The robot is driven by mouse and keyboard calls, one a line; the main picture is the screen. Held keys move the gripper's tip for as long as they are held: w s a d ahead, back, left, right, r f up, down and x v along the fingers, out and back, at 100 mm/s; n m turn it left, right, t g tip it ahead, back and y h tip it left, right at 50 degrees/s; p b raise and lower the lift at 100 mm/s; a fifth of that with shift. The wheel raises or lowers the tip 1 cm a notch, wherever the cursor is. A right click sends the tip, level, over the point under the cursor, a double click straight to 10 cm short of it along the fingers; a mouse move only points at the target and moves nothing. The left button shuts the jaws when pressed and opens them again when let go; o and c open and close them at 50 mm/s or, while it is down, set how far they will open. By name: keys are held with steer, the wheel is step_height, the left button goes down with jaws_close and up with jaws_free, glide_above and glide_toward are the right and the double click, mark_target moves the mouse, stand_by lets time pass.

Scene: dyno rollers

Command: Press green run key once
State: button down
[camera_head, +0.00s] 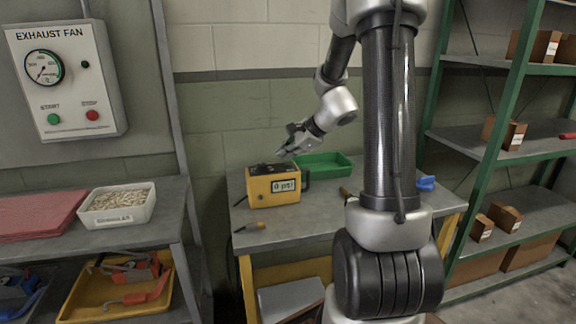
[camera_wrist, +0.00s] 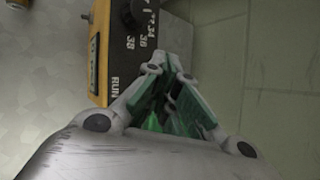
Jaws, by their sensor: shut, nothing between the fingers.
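A yellow box-shaped unit (camera_head: 273,188) with a dark sloped top and a small lit display stands on the grey bench. In the wrist view its dark panel (camera_wrist: 128,55) shows a black knob (camera_wrist: 138,14), white numbers and the word RUN. I cannot make out the green run key; the finger beside the RUN lettering may hide it. My gripper (camera_head: 283,153) is shut and empty, above the unit's top at its back right. In the wrist view the fingertips (camera_wrist: 172,62) are together, beside the panel's right edge. Contact with the panel cannot be told.
A green tray (camera_head: 322,166) lies behind the unit. A screwdriver (camera_head: 249,227) lies at the bench's front left. An EXHAUST FAN panel (camera_head: 62,80) with green and red buttons hangs at left. A white bin (camera_head: 118,206) stands on the left table. Green-framed shelves (camera_head: 505,62) stand at right.

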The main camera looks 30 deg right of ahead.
mark_target(286, 165)
steer(key=shift+f, duration=0.15)
steer(key=shift+f, duration=0.3)
steer(key=shift+f, duration=0.35)
stand_by(0.7)
steer(key=shift+r, duration=0.8)
steer(key=shift+r, duration=2.5)
